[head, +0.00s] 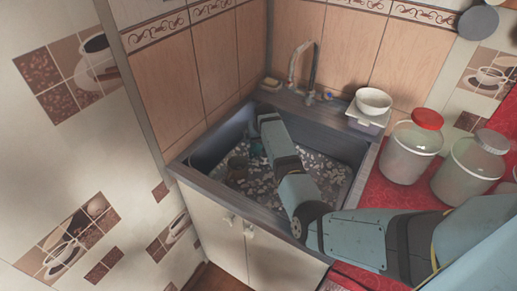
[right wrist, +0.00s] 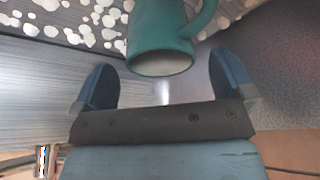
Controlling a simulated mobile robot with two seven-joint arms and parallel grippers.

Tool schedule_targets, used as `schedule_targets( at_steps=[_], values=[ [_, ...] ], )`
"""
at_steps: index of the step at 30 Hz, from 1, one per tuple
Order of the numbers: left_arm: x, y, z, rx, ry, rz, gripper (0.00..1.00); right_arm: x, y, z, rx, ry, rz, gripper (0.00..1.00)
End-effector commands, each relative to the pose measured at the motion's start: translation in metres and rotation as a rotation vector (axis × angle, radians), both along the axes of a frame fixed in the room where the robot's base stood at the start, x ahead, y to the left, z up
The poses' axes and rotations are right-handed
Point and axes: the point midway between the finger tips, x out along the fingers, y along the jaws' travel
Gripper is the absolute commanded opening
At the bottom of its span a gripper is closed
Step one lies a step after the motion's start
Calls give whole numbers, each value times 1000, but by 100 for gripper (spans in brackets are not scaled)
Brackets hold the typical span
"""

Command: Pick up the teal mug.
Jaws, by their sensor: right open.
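The teal mug (right wrist: 155,22) shows at the top middle of the right wrist view, cut off by the picture's edge. Its open mouth faces my gripper and its handle (right wrist: 203,20) is on the right. My right gripper (right wrist: 165,78) is open, its two blue fingers spread wide. The mug's mouth is just ahead of and between the fingers, with visible gaps on both sides. In the head view my right arm reaches down into the sink, and a small teal patch of the mug (head: 257,149) shows beside its end. My left gripper is not in view.
The sink (head: 230,207) has raised walls around the arm, and its floor is speckled with white patches. A faucet (head: 303,65) rises behind. A white bowl (head: 373,101) and lidded jars (head: 410,150) stand to the right.

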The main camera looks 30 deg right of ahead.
Motion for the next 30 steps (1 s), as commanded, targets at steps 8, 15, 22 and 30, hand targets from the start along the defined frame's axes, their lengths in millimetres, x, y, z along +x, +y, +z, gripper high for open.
schedule_targets(
  at_steps=[8, 15, 22, 30],
  values=[
    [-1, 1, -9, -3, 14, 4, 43, 14, -3, -27, -1, 0, 2, 100],
    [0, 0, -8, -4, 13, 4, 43, 13, -3, -27, 0, 0, 1, 95],
    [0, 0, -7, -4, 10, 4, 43, 13, -3, -27, 0, 0, 1, 43],
    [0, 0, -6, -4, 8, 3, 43, 14, -3, -25, -1, -2, 1, 41]
  ],
)
